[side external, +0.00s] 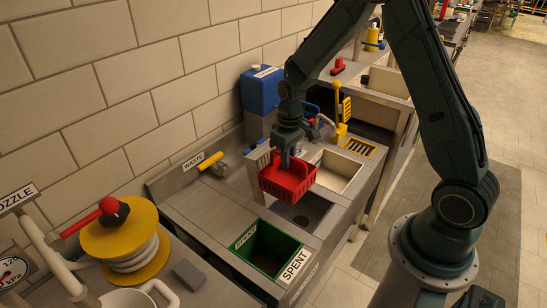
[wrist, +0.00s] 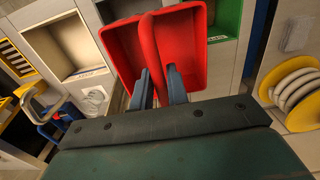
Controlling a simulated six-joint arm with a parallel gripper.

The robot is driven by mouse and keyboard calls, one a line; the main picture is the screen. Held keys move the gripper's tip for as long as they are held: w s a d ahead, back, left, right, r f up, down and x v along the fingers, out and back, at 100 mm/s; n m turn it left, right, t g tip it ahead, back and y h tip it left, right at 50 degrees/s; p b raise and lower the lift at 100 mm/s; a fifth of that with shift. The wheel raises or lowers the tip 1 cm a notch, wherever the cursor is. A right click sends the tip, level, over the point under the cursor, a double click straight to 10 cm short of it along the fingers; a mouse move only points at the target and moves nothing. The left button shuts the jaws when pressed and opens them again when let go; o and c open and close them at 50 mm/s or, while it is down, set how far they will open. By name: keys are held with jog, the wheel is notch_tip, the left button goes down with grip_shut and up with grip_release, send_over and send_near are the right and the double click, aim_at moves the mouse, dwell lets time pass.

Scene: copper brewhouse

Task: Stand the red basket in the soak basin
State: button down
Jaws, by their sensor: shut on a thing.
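The red basket (side external: 285,184) hangs from my gripper (side external: 286,156) above the sink unit, over the metal basin (side external: 315,212) with a dark round drain. In the wrist view the red basket (wrist: 187,48) shows from above, and the fingers of my gripper (wrist: 159,86) are shut on its middle divider or handle. The basket looks empty and roughly upright. A cream basin (side external: 342,168) lies just beyond it, and also shows in the wrist view (wrist: 72,38). I cannot read which basin is the soak basin; the basket hides part of the unit.
A green bin (side external: 268,247) marked SPENT is set in the near end of the counter. A yellow hose reel (side external: 125,240) stands at the near left. A yellow grate (side external: 360,147) lies beyond the cream basin.

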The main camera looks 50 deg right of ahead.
jog(key=d+f, duration=0.3)
jog(key=d, duration=1.1)
jog(key=s+d+f, duration=0.1)
jog(key=d+f, duration=0.2)
jog(key=d, duration=1.2)
jog(key=shift+s+f, duration=0.15)
jog(key=shift+s, duration=0.1)
jog(key=shift+f, duration=0.15)
notch_tip(320, 180, down, 16)
jog(key=shift+f, duration=0.35)
dwell(0.7)
jog(key=c, duration=1.3)
grip_release()
jog(key=shift+r, duration=0.1)
